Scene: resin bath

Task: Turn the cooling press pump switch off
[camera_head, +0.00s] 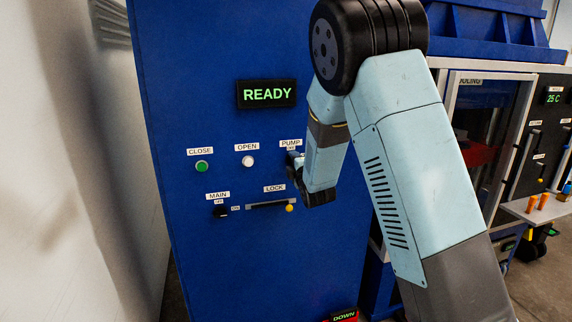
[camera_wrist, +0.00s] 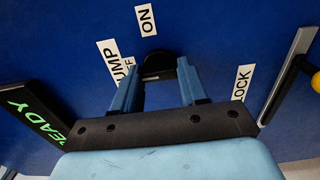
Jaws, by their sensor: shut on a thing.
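The pump switch is a black knob (camera_wrist: 158,64) on the blue panel (camera_head: 225,110). In the wrist view it sits between the tips of my gripper's two blue fingers (camera_wrist: 158,77), which are shut on it. The PUMP label (camera_wrist: 110,62), a partly hidden OFF label (camera_wrist: 128,63) and the ON label (camera_wrist: 146,19) are around it. I cannot tell which way the knob points.
The READY display (camera_head: 266,94) is above. A green CLOSE button (camera_head: 202,166), a white OPEN button (camera_head: 248,161), the black MAIN knob (camera_head: 221,212) and the LOCK slider with a yellow knob (camera_head: 290,208) are nearby. A cabinet and shelf (camera_head: 530,209) stand at right.

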